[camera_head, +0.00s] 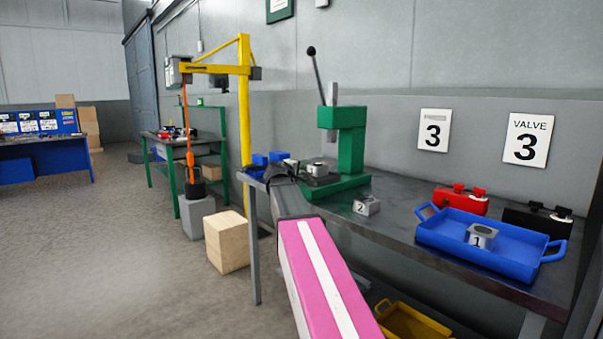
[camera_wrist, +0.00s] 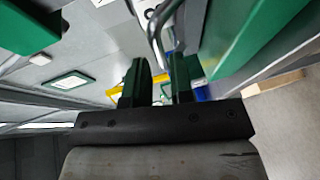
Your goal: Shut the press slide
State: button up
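The green press (camera_head: 346,140) stands on the grey bench with its black-knobbed lever (camera_head: 316,72) raised. A dark slide (camera_head: 318,181) lies low at the front of the press and carries a metal block (camera_head: 317,168). The slide appears drawn out toward the left; its exact travel is hard to tell. My gripper (camera_head: 285,170) is just left of the slide, partly hidden at the end of my arm. In the wrist view my gripper (camera_wrist: 160,66) has its two dark fingers apart with a visible gap. A curved grey metal bar (camera_wrist: 157,35) is beyond the fingertips; contact cannot be told.
Metal block 2 (camera_head: 367,205) is on the bench right of the press. A blue tray (camera_head: 440,245) holds block 1 (camera_head: 481,236). Red (camera_head: 461,200) and black (camera_head: 538,220) boxes stand behind. A yellow hoist (camera_head: 244,100) rises left of the bench.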

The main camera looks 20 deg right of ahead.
aim_at(301, 171)
jog(key=shift+x, duration=1.75)
grip_shut()
jog(key=w+d, duration=0.1)
jog(key=d, duration=0.1)
jog(key=w+d, duration=0.1)
jog(key=d, duration=0.4)
jog(key=shift+w+d, duration=0.4)
grip_release()
jog(key=shift+d, duration=0.1)
